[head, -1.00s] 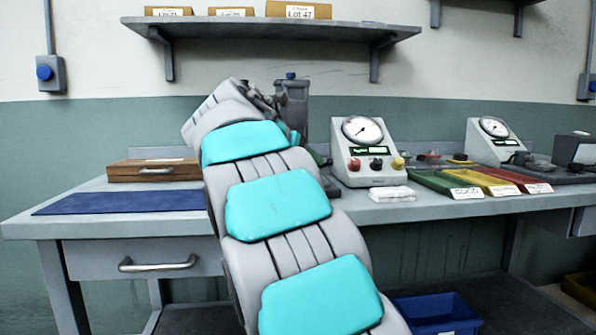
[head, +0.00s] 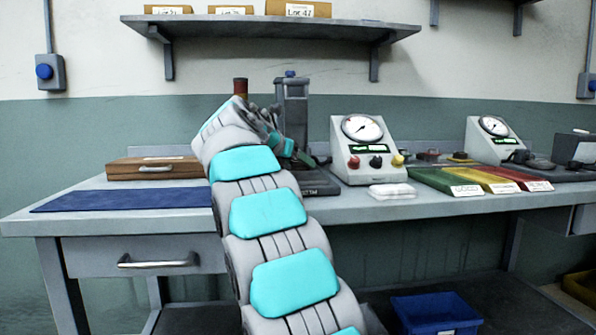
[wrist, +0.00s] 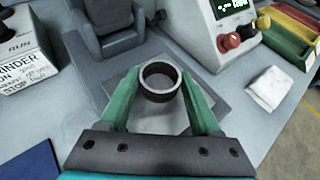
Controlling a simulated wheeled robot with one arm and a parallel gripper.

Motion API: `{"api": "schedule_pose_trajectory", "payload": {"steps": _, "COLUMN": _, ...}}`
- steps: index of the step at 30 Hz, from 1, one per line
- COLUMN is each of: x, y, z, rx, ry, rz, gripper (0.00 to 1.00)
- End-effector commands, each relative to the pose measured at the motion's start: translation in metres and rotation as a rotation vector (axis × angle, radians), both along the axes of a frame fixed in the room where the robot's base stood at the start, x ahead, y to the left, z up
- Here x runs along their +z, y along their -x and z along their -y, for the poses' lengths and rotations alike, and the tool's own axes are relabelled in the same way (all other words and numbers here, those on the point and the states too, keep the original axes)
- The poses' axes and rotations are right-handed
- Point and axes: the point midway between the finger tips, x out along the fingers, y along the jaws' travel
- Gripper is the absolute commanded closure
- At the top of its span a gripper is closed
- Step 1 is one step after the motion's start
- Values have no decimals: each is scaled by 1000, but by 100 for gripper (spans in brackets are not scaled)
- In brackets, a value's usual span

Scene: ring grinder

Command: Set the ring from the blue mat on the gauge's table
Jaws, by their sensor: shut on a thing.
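My gripper (wrist: 158,92) is shut on the ring (wrist: 159,70), a dark hollow ring with a bright inner rim, held between the green fingers in the wrist view. The ring is over the grey base and pale table (wrist: 160,119) of the gauge; I cannot tell whether it touches. The gauge's column (wrist: 104,25) stands just beyond, and it also shows in the head view (head: 293,105). There my gripper (head: 285,146) is beside the column, and the ring cannot be made out. The blue mat (head: 120,199) looks bare.
A dial box (head: 364,150) with knobs stands right of the gauge, with a white block (head: 391,191) in front. Green, yellow and red trays (head: 445,180) lie farther right. A wooden case (head: 153,169) is behind the mat. A labelled grinder box (wrist: 22,65) is left in the wrist view.

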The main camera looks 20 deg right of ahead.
Motion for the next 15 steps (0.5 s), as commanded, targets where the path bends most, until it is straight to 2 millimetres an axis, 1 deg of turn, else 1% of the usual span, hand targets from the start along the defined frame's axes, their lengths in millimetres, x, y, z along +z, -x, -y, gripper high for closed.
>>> {"api": "schedule_pose_trajectory", "payload": {"steps": 1, "x": -9, "y": 1, "z": 0, "rx": 0, "ry": 0, "rz": -2, "gripper": 98}}
{"api": "schedule_pose_trajectory", "payload": {"steps": 3, "x": -13, "y": 1, "z": 0, "rx": -1, "ry": 0, "rz": 0, "gripper": 98}}
{"api": "schedule_pose_trajectory", "payload": {"steps": 15, "x": -16, "y": 1, "z": 0, "rx": -1, "ry": 0, "rz": 0, "gripper": 98}}
